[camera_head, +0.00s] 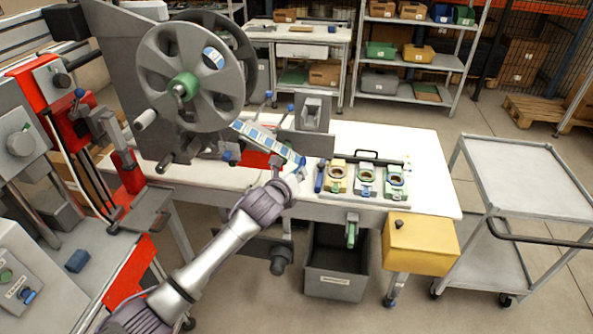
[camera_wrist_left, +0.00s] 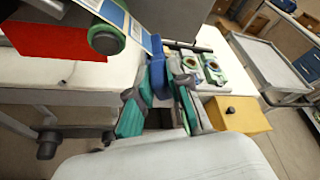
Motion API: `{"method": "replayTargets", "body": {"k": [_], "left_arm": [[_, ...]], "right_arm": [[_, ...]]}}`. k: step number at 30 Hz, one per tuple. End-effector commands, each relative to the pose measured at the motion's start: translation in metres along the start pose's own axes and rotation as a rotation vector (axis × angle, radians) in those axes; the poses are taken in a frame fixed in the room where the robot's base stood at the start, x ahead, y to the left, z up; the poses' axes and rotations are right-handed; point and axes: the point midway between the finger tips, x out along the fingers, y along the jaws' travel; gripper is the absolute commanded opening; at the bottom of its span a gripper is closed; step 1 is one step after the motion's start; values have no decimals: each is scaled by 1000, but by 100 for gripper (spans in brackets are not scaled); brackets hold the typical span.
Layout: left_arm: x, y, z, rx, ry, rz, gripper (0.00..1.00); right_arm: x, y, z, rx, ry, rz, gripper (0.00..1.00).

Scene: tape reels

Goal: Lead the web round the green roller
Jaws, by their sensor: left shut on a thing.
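The web, a blue-and-white printed strip (camera_head: 262,139), runs from the large grey reel (camera_head: 190,72) down to the right toward my left gripper (camera_head: 294,178). In the left wrist view the web (camera_wrist_left: 118,14) slants down to a blue piece (camera_wrist_left: 157,76) at the fingers of my left gripper (camera_wrist_left: 162,98). The gripper is shut on the web's end; its exact grip is partly hidden by the fingers. My right gripper is out of view.
Colored trays with round parts (camera_head: 367,178) stand on the white table (camera_head: 415,150), just right of the gripper. A yellow box (camera_head: 420,245) and a dark bin (camera_head: 337,262) are at its front. A grey cart (camera_head: 530,175) stands right; red-grey machinery (camera_head: 125,175) is left.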

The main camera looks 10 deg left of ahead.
Motion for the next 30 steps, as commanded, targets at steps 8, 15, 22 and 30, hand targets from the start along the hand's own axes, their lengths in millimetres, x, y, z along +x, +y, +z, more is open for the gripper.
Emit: {"method": "replayTargets", "body": {"k": [8, 15, 22, 30], "left_arm": [[6, 27, -13, 2, 0, 2, 0], [6, 54, -13, 2, 0, 2, 0], [3, 75, -7, 1, 0, 1, 0], [2, 88, -5, -1, 1, 0, 0]], "right_arm": [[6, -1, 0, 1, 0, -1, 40], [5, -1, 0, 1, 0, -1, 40], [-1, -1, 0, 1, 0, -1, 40], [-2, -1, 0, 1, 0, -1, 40]]}}
